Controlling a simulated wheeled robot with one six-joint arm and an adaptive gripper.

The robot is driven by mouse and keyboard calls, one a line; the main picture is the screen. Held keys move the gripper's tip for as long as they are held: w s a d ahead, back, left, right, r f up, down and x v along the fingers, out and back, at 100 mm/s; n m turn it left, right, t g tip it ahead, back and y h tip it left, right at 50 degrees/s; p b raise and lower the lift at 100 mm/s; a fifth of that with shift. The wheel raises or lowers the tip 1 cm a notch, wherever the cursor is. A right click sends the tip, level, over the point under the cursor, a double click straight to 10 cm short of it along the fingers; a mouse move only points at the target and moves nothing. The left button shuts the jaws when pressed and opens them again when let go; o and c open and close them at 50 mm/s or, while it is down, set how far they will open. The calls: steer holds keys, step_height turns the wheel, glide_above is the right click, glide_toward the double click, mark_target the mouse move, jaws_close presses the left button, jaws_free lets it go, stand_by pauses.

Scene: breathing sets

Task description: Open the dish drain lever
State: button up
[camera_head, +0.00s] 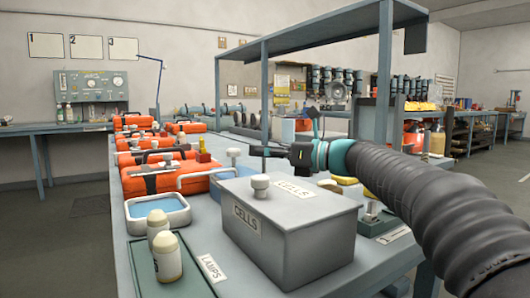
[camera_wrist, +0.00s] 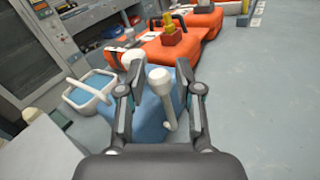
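My gripper (camera_head: 268,152) reaches left past the back of the grey CELLS box. In the wrist view my gripper (camera_wrist: 158,72) is open, one finger on each side of a pale round-headed lever (camera_wrist: 160,78). The lever's thin stem runs down in front of a blue body (camera_wrist: 149,118); I cannot tell whether the fingers touch it. A pale knob (camera_head: 233,154) stands left of the gripper in the head view, its base partly hidden by the box. A pale-rimmed dish with blue inside (camera_head: 158,217) sits at the bench's left; a similar dish shows in the wrist view (camera_wrist: 91,90).
The CELLS box (camera_head: 290,228) with a knob (camera_head: 260,185) on top stands close below my arm. Orange cases (camera_head: 168,178) line the bench behind. Two pale bottles (camera_head: 166,257) stand at the front left. A grey shelf post (camera_head: 384,85) rises behind my arm.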

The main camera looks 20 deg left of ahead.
jaws_close()
steer(key=shift+s+d, duration=0.1)
steer(key=s+d+p, duration=0.1)
steer(key=s+d+f+p, duration=0.1)
steer(key=d+p, duration=0.1)
steer(key=shift+s+f, duration=0.1)
steer(key=shift+s, duration=0.15)
stand_by(0.4)
steer(key=shift+f, duration=0.15)
stand_by(0.3)
steer(key=shift+o, duration=2.4)
jaws_free()
steer(key=shift+s+a, duration=0.1)
